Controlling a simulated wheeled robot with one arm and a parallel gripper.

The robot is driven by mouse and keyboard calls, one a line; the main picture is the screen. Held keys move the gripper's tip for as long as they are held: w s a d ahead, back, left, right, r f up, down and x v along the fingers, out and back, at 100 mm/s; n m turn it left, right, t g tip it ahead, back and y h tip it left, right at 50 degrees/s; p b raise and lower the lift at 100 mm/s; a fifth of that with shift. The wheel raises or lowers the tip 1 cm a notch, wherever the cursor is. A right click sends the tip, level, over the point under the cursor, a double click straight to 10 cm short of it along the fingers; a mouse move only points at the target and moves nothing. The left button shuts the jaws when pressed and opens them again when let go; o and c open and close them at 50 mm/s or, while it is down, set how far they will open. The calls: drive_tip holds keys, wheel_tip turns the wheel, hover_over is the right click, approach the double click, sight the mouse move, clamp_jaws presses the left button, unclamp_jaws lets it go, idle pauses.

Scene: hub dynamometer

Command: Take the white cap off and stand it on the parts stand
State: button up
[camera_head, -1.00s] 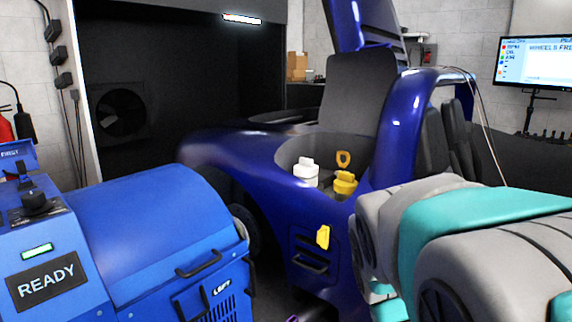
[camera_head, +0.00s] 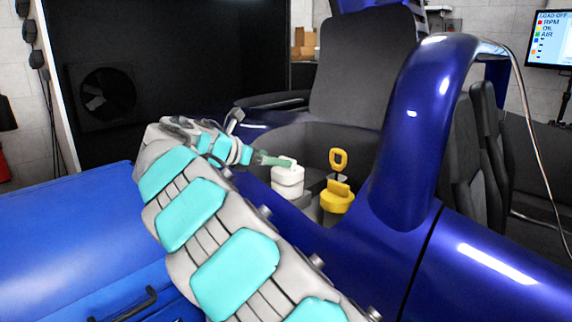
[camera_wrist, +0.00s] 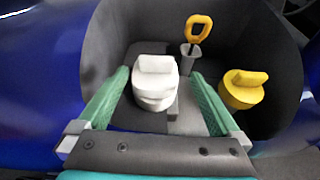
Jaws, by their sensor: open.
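The white cap (camera_head: 288,179), with a raised grip bar on top, sits upright in the dark recess of the blue car body. In the wrist view the white cap (camera_wrist: 155,84) lies between the two green fingers of my gripper (camera_wrist: 160,76). The fingers are spread wide, with visible gaps on both sides of the cap. In the head view my gripper (camera_head: 272,159) reaches in from the left at the cap's top; its far finger is hard to make out. I cannot make out the parts stand in the current views.
A yellow cap (camera_head: 337,197) sits just right of the white cap, with a yellow ring handle (camera_head: 338,160) behind. A blue machine (camera_head: 60,235) stands at the left. The dark recess wall (camera_wrist: 255,50) surrounds the caps.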

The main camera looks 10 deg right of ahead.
sight(287, 158)
drive_tip(key=x, duration=0.7)
drive_tip(key=shift+w+f+b, duration=0.2)
drive_tip(key=shift+w+b, duration=0.15)
drive_tip(key=shift+w, duration=0.15)
drive_tip(key=shift+r, duration=0.1)
drive_tip(key=c, duration=1.3)
drive_tip(key=shift+r, duration=0.1)
drive_tip(key=shift+c, duration=0.2)
